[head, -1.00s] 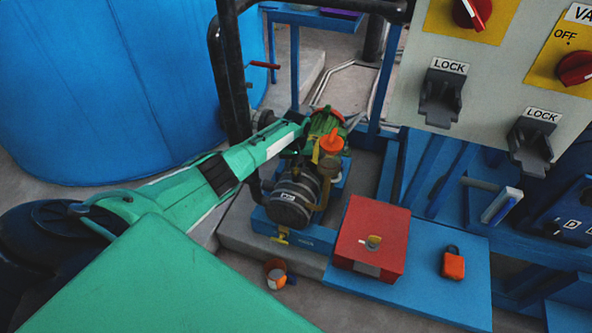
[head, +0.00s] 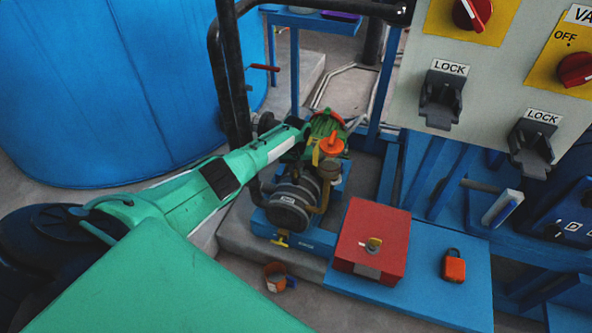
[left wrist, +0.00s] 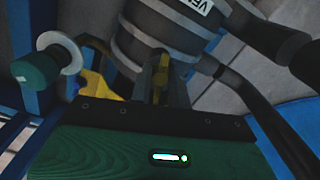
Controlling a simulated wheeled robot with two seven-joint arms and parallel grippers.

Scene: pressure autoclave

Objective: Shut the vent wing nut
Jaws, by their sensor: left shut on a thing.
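The dark grey ribbed vent body (head: 288,207) stands on a blue base and carries a white label. It also shows in the left wrist view (left wrist: 140,42), with part of the label readable. My left gripper (left wrist: 162,85) is shut on a narrow yellow piece, which I take to be the vent wing nut (left wrist: 160,72), right against the ribbed body. In the head view, my left arm reaches in from the left and its end is just behind the body; the fingertips and the held piece are hidden there. My right gripper is not in view.
An orange knob (head: 332,147) and a yellow lever (head: 316,154) stand close to my left wrist. A red box (head: 375,235) and an orange padlock (head: 453,266) sit to the right on a blue plate. A black pipe frame (head: 233,100) rises behind my arm.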

